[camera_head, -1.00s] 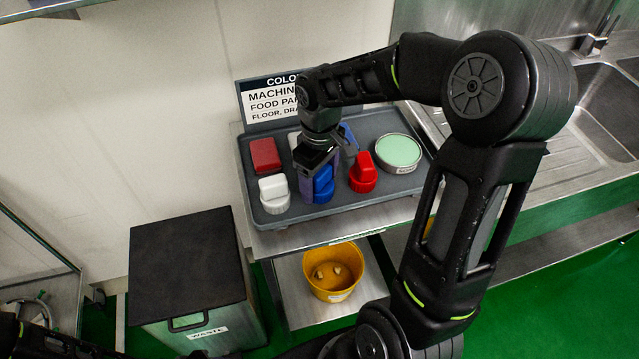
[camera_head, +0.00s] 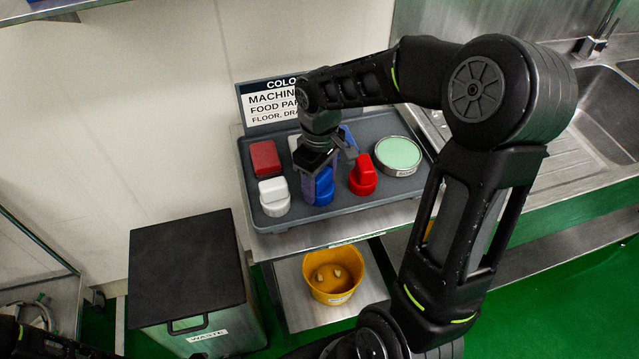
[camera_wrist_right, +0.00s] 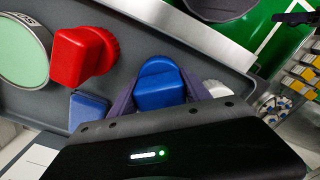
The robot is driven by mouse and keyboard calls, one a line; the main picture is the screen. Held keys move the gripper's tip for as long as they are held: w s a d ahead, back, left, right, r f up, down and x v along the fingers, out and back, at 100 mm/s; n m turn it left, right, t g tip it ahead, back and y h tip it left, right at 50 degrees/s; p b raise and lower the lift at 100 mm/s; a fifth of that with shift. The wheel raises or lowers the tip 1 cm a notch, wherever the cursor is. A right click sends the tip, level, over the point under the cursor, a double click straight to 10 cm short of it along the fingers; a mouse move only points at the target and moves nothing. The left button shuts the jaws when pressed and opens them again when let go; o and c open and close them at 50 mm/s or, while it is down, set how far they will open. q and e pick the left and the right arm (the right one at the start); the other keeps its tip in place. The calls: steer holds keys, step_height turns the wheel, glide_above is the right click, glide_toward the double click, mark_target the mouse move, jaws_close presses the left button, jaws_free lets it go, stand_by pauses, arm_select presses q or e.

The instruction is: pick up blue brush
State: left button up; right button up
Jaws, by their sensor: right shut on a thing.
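The blue brush (camera_head: 318,188) is on the grey tray (camera_head: 347,210), between a white brush and a red brush. My right gripper (camera_head: 317,178) comes down on it from above and is shut on its handle. In the right wrist view the blue brush (camera_wrist_right: 160,88) sits between the two dark fingers of the gripper (camera_wrist_right: 158,100). Whether its underside touches the tray is hard to tell. My left gripper does not show.
A white brush (camera_head: 273,197) and a red brush (camera_head: 363,175) flank the blue one closely. Behind are a red block (camera_head: 265,156), a blue block (camera_head: 347,137) and a round green tin (camera_head: 398,152). A yellow bucket (camera_head: 335,273) stands below, a waste bin (camera_head: 190,270) at left.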

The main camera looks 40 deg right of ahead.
step_height(320, 180, up, 10)
steer(key=shift+b, duration=0.5)
stand_by(0.3)
steer(key=o, duration=0.9)
steer(key=c, duration=0.6)
